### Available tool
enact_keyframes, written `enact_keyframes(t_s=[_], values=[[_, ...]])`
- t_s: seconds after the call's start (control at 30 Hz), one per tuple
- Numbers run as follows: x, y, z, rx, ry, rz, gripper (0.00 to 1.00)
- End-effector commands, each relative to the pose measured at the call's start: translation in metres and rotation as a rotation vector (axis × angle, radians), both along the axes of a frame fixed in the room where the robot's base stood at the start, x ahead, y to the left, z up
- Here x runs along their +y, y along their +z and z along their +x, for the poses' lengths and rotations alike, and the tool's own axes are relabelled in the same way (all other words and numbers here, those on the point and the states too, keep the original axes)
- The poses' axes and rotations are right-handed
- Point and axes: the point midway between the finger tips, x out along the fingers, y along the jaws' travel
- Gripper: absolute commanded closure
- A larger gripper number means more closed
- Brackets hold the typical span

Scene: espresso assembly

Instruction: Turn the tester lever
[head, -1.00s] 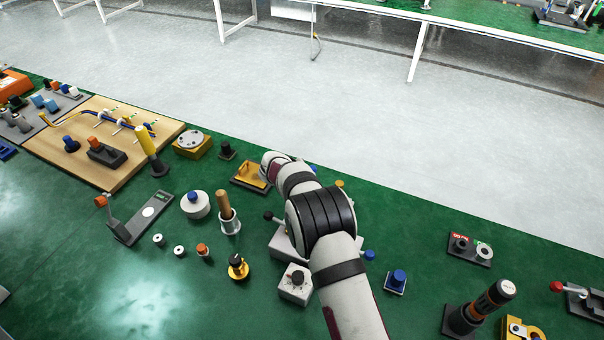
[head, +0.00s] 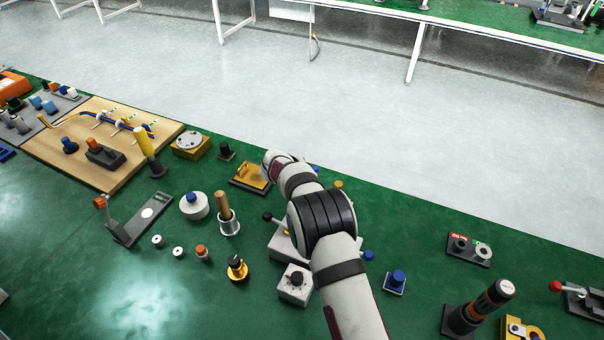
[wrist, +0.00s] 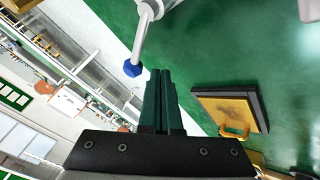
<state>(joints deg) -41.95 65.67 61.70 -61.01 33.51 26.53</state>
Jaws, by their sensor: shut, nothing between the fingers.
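In the wrist view a pale grey rod (wrist: 143,38) ends in a blue knob (wrist: 132,69); it looks like a lever, but I cannot be sure it is the tester's. My gripper (wrist: 160,72) is shut and empty, its dark green fingers close beside the blue knob. I cannot tell whether they touch. In the head view a grey box (head: 282,246) is partly hidden behind my arm. A black ball-ended lever (head: 267,216) sticks out at its left, and a blue knob (head: 368,255) shows right of my arm. My gripper is hidden there.
A yellow pad in a dark frame (head: 250,177) lies left of my forearm; it also shows in the wrist view (wrist: 228,108). A grey block with a black knob (head: 295,285) stands near my arm. A blue-topped piece (head: 397,280) is at right.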

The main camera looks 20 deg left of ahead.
Motion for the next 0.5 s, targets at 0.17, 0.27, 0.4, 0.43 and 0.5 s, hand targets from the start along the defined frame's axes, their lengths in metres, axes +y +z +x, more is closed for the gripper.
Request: enact_keyframes(t_s=[0.17, 0.27, 0.4, 0.43, 0.5], values=[[0.021, 0.005, -0.030, -0.001, 0.004, 0.000, 1.00], [0.021, 0.031, -0.051, -0.002, 0.003, 0.002, 1.00], [0.021, 0.056, -0.073, -0.001, 0.003, 0.000, 1.00], [0.021, 0.060, -0.076, -0.001, 0.002, 0.001, 1.00], [0.021, 0.066, -0.081, 0.000, 0.000, 0.000, 1.00]])
